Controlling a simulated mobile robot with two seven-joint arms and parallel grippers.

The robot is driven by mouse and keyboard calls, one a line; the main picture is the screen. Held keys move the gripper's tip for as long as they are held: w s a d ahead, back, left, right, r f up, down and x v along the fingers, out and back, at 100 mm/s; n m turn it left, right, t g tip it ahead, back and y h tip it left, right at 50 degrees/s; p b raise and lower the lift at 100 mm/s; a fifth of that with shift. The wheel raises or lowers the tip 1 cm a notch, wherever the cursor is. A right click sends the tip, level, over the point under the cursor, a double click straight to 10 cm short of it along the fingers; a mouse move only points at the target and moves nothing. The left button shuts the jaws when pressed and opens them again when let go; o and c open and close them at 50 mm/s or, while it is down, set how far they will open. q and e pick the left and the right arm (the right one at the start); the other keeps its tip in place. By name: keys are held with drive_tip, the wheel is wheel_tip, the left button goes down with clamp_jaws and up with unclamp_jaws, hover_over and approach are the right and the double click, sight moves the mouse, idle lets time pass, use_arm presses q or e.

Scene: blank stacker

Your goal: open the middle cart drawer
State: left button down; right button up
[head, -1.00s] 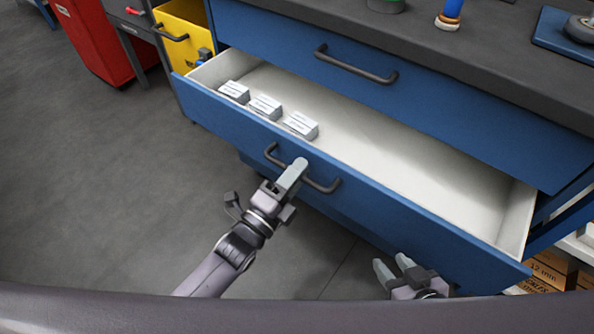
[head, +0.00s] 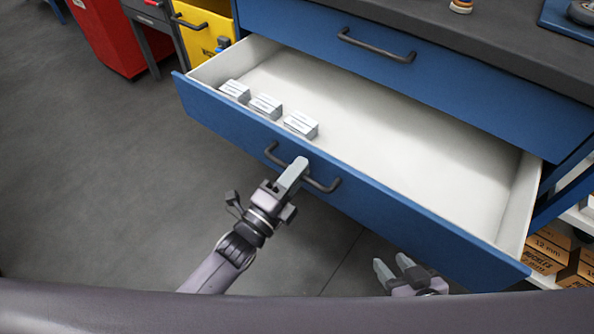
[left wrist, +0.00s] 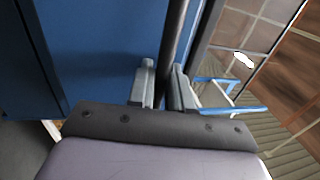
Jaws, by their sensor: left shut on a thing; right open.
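The middle cart drawer (head: 420,222) is blue with a white inside and is pulled well out of the cart. Several small grey-white blocks lie in its left end, among them a nearer block (head: 301,124). My left gripper (head: 298,170) is shut on the drawer's dark bar handle (head: 322,186). In the left wrist view the handle bar (left wrist: 174,45) runs between the two fingers (left wrist: 165,88). My right gripper (head: 393,268) is open and empty, below and in front of the drawer's right part, apart from it.
The upper blue drawer (head: 440,85) with its own handle (head: 375,48) is shut under the dark worktop. A yellow bin (head: 198,32) and a red cabinet (head: 108,35) stand at the back left. Cardboard boxes (head: 545,250) sit on a shelf at the right. The grey floor at left is clear.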

idle(0.3)
use_arm(q)
drive_tip(key=c, duration=1.2)
unclamp_jaws()
drive_tip(key=p+v, duration=0.1)
drive_tip(key=v, duration=0.6)
drive_tip(key=shift+a, duration=0.1)
use_arm(e)
drive_tip(key=shift+s+d, duration=0.15)
drive_tip(key=shift+d, duration=0.1)
use_arm(q)
drive_tip(key=shift+s+f, duration=0.1)
drive_tip(key=shift+s, duration=0.05)
use_arm(e)
drive_tip(key=shift+s+a, duration=0.1)
drive_tip(key=shift+s, duration=0.05)
